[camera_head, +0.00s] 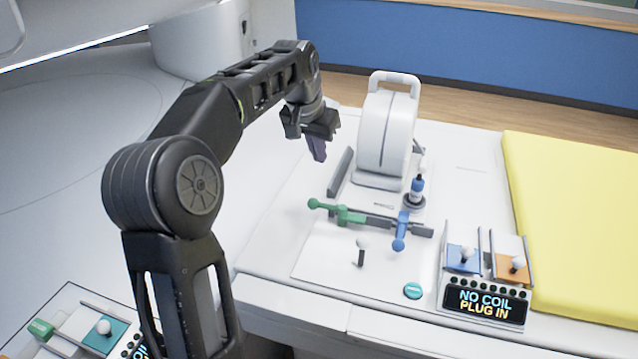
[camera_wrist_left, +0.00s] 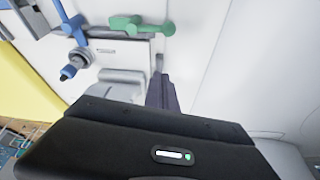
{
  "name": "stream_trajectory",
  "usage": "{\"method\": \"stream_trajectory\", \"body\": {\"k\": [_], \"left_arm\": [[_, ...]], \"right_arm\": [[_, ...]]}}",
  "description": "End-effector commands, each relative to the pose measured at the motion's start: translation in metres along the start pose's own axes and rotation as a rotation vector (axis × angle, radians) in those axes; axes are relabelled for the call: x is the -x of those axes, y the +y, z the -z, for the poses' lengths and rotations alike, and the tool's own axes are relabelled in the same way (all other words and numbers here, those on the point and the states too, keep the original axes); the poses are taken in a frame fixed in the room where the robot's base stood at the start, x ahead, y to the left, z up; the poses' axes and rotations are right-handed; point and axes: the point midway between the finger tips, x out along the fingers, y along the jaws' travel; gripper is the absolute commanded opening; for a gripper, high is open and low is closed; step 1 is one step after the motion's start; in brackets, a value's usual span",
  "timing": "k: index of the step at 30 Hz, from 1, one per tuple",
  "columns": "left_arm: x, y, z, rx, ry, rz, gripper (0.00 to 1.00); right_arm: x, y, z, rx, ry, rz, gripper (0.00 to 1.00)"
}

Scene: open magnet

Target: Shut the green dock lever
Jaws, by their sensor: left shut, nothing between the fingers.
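The green dock lever (camera_head: 340,213) is on the white board, its arm pointing left along the grey rail with a round knob at its left end. In the left wrist view the green lever (camera_wrist_left: 140,25) lies near the top, its knob to the right. My left gripper (camera_head: 318,150) is shut and empty, above the board, behind and to the left of the lever and apart from it. Its dark fingers (camera_wrist_left: 162,95) also show in the left wrist view. A blue lever (camera_head: 401,232) beside the green one points toward the front. My right gripper is not in view.
A white coil (camera_head: 387,130) with a top handle stands behind the rail. A blue-collared plug (camera_head: 416,190) stands beside it. A panel (camera_head: 485,306) reading "NO COIL PLUG IN" is at front right. A yellow pad (camera_head: 580,220) lies at the right.

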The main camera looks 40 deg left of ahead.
Motion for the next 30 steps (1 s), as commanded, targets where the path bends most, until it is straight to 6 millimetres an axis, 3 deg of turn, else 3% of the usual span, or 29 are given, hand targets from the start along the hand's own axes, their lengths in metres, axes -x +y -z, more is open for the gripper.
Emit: {"method": "stream_trajectory", "body": {"k": [8, 21, 30], "left_arm": [[-0.019, 0.001, -0.001, 0.000, -0.005, -0.001, 0.00], [-0.103, 0.001, -0.001, 0.000, -0.006, -0.002, 0.00], [-0.094, 0.000, -0.036, 0.001, -0.001, -0.001, 0.00]], "right_arm": [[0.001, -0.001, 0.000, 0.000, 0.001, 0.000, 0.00], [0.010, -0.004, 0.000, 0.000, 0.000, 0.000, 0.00], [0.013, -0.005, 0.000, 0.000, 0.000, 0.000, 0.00]]}}
